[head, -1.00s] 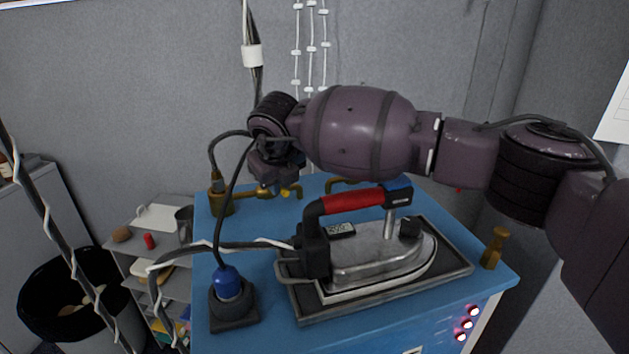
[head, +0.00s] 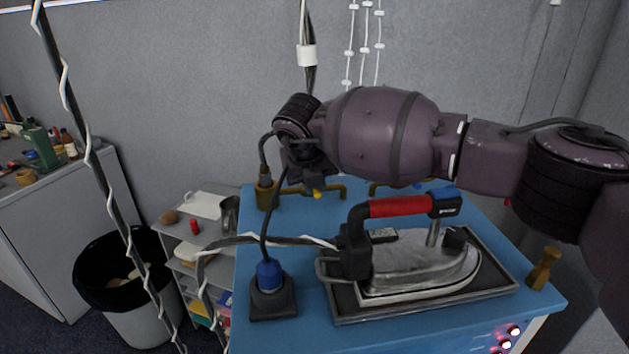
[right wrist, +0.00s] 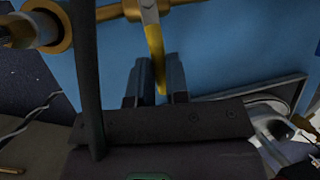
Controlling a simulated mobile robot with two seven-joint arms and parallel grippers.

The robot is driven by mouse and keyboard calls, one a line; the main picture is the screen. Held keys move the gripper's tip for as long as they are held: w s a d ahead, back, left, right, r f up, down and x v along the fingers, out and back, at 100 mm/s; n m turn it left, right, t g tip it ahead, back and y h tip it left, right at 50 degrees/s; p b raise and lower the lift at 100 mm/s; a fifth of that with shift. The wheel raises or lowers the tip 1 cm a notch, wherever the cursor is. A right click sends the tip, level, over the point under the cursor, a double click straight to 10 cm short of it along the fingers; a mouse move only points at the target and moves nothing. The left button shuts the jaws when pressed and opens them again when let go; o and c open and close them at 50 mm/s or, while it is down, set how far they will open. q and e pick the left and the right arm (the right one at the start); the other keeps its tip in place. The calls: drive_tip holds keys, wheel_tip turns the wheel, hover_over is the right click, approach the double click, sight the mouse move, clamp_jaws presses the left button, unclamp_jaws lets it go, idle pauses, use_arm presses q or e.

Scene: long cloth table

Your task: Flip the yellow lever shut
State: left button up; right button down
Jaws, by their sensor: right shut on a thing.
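The yellow lever (head: 318,193) sits on a brass pipe (head: 295,190) at the back of the blue table; only a small part shows below my right gripper in the head view. In the right wrist view the lever (right wrist: 155,55) runs down from a metal fitting on the pipe, and its lower end is between my fingers. My right gripper (right wrist: 161,82) is shut on the lever. In the head view the gripper (head: 316,180) is mostly hidden by my own wrist. My left gripper is in neither view.
An iron (head: 420,260) with a red handle rests on a dark tray (head: 480,296) on the blue table (head: 300,310). A blue-capped cable fitting (head: 270,277) stands front left, a brass post (head: 545,268) at right. Cables loop near the pipe. A bin (head: 120,270) stands left.

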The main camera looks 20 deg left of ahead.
drive_tip(key=c, duration=1.1)
unclamp_jaws()
drive_tip(key=v, duration=1.1)
drive_tip(key=shift+f, duration=0.1)
